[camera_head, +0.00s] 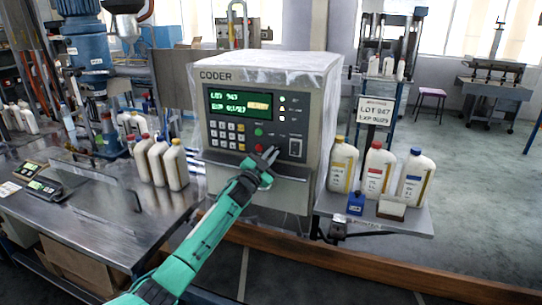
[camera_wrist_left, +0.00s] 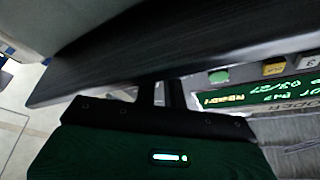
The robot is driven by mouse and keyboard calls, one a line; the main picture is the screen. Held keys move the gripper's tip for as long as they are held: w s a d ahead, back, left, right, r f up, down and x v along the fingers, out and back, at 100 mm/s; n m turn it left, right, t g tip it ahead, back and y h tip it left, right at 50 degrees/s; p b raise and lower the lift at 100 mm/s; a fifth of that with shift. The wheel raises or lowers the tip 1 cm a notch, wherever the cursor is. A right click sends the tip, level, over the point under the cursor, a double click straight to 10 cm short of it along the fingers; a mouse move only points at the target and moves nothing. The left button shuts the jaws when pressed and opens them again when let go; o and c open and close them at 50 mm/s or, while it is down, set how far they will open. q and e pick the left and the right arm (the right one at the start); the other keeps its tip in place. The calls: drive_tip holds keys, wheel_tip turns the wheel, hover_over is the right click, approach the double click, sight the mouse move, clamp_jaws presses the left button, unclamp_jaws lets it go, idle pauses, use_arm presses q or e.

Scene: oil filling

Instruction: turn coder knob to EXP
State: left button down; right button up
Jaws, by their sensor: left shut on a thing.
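The coder (camera_head: 218,90) is a grey box with a green-lit display (camera_head: 240,104); its top line seems to read LOT 943, with an EXP date below. The display also shows, upside down, in the left wrist view (camera_wrist_left: 240,98). My left gripper (camera_head: 270,156) is at the lower part of the coder's front panel, below a red button (camera_head: 258,147). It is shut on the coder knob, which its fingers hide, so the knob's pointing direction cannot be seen. In the left wrist view a dark jaw fills much of the picture, beside a green button (camera_wrist_left: 219,76). My right gripper is not in view.
White bottles (camera_head: 175,165) stand on the steel table left of the coder. Three labelled bottles (camera_head: 378,170) and a small blue block (camera_head: 356,203) stand on a shelf at right. A LOT/EXP sign (camera_head: 376,110) hangs above them. A switch (camera_head: 295,147) is right of the gripper.

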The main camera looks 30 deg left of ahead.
use_arm(q)
drive_tip(key=c, duration=1.5)
unclamp_jaws()
drive_tip(key=shift+b+v, duration=1.8)
drive_tip(key=shift+v, duration=5.15)
drive_tip(key=shift+f, duration=0.1)
